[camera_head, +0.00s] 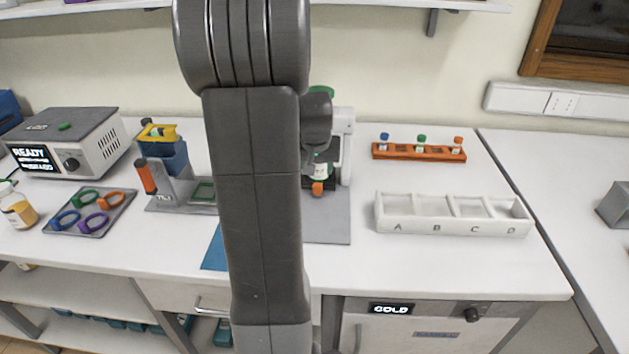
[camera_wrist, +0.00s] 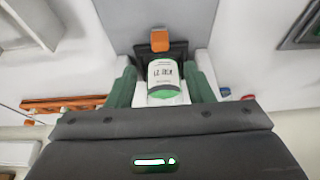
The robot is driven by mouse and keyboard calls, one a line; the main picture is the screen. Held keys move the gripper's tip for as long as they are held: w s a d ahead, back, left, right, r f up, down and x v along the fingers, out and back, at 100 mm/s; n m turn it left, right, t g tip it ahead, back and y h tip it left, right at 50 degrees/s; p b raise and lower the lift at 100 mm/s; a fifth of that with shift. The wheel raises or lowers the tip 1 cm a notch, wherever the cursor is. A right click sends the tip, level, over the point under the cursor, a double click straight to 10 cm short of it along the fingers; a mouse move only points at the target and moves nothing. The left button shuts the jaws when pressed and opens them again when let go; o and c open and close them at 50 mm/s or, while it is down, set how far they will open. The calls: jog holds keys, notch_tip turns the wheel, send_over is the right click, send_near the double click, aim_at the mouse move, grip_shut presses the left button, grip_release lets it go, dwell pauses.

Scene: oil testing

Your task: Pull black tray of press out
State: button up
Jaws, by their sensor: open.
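The black tray (camera_wrist: 179,49) shows in the wrist view with an orange handle (camera_wrist: 159,40) at its outer edge. In the head view the tray (camera_head: 331,186) and handle (camera_head: 317,188) sit low at the white press (camera_head: 345,145), partly hidden by my arm. A white bottle (camera_wrist: 163,75) with a green cap and printed label appears over the tray; whether it rests on it is unclear. My gripper (camera_wrist: 163,86) is open, its green fingers on either side of the bottle in the wrist view. The handle lies beyond the fingertips, apart from them.
A white rack (camera_head: 455,229) marked A to D and an orange vial holder (camera_head: 418,153) stand at right. Left are a grey device (camera_head: 180,195), a ring tray (camera_head: 95,225) and a READY box (camera_head: 70,135). A grey mat (camera_head: 335,229) before the press looks clear where visible.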

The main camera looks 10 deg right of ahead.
aim_at(317, 185)
jog(key=p+x, duration=0.1)
jog(key=x, duration=0.8)
jog(key=shift+w+f, duration=0.1)
jog(key=shift+f, duration=0.15)
grip_shut()
